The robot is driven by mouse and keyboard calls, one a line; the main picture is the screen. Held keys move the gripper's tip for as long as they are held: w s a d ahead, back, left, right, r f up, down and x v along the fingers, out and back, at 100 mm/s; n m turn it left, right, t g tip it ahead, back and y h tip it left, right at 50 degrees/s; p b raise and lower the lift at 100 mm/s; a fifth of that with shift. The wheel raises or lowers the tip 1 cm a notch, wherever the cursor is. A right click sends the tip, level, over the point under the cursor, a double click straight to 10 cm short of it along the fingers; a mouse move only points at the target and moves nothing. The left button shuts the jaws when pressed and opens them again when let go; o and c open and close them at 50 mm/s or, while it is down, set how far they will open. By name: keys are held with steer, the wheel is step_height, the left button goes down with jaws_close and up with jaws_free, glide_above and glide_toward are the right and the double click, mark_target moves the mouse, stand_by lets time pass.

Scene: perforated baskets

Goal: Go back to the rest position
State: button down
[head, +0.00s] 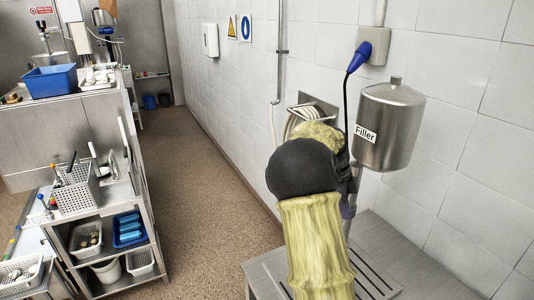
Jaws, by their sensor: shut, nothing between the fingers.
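My arm (316,245) rises from the bottom of the head view in a pale yellow-green sleeve. It bends at a black rounded joint (302,167), and more of the yellow sleeve shows just beyond it. The fingers of my gripper do not show; the arm hides whatever lies behind the joint. The arm stands in front of a steel filler vessel's stand and a grooved steel table.
A steel filler vessel (389,124) hangs at the right beside the tiled wall. The steel table (423,264) lies below it. Steel shelving with perforated baskets (76,190) stands at the left. Brown floor (195,170) between is clear.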

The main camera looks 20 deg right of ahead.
steer(key=s+a+f+n+t+y, duration=0.1)
steer(key=s+a+f+n+t, duration=0.1)
steer(key=s+a+n, duration=0.6)
steer(key=s+a+f+n+t+y, duration=0.1)
steer(key=s+a+f+n+t, duration=0.2)
steer(key=s+a+n, duration=0.5)
steer(key=a+f+n, duration=0.1)
steer(key=a+n, duration=0.5)
steer(key=n, duration=0.4)
steer(key=shift+s+a+f+y, duration=0.3)
steer(key=shift+a+f+y, duration=0.05)
steer(key=shift+f+y, duration=0.05)
